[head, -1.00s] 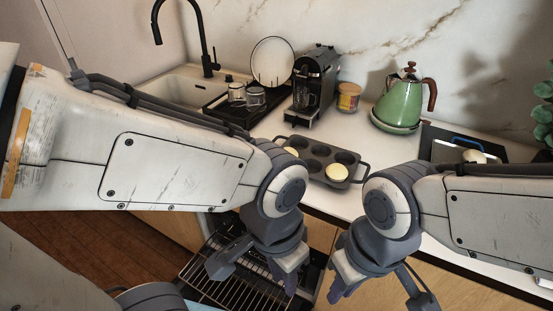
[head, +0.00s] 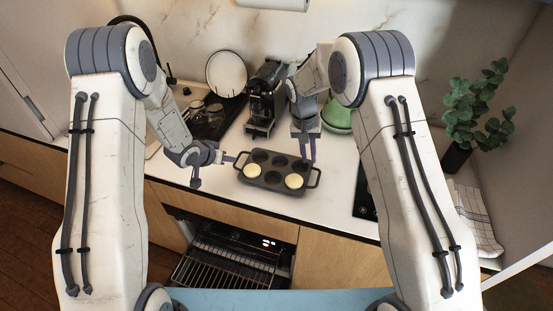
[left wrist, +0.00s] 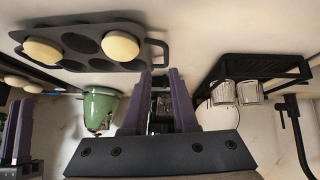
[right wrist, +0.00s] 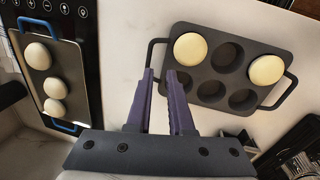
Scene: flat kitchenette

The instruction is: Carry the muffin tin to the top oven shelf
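The dark grey muffin tin (head: 284,171) lies on the counter above the oven, with cream rounds in two cups. Its end handles stick out left and right. My left gripper (head: 231,159) is at the tin's left end. In the left wrist view its fingers (left wrist: 161,75) are open, tips just short of the handle (left wrist: 157,50). My right gripper (head: 308,158) points down by the tin's right back side. In the right wrist view its fingers (right wrist: 161,74) are open and empty, just short of the other handle (right wrist: 152,52). The oven's wire shelf (head: 215,268) shows below the counter.
The oven (head: 240,243) stands open below the counter. A coffee machine (head: 263,100) and green kettle (head: 337,115) stand behind the tin. A blue-handled tray (right wrist: 62,80) with several cream rounds lies on the black hob (right wrist: 88,50). The counter just right of the tin is clear.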

